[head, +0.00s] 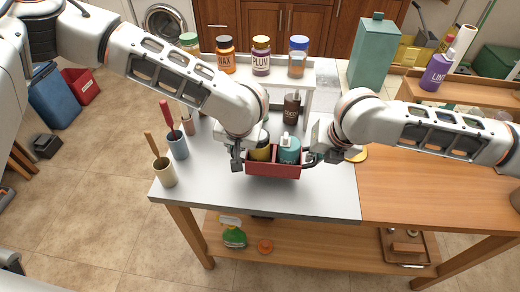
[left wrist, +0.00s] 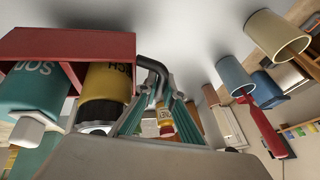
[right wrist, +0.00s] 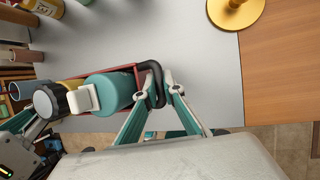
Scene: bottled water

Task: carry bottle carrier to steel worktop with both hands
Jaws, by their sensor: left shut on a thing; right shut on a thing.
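The red bottle carrier (head: 273,172) is upright over the grey steel worktop (head: 290,204), near its front edge. I cannot tell whether its base touches the top. It holds a teal pump bottle (head: 289,151) and a yellow bottle with a dark band (left wrist: 107,88). My left gripper (head: 238,160) is shut on the dark handle at the carrier's left end, which shows in the left wrist view (left wrist: 152,66). My right gripper (head: 311,158) is shut on the dark handle at the right end, seen in the right wrist view (right wrist: 155,82).
Two cups holding tools, one cream (head: 165,173) and one blue (head: 178,146), stand at the worktop's left. A dark pump bottle (head: 291,108) stands behind the carrier. A white shelf (head: 274,80) bears several jars. A wooden counter (head: 420,190) adjoins on the right. The front strip is clear.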

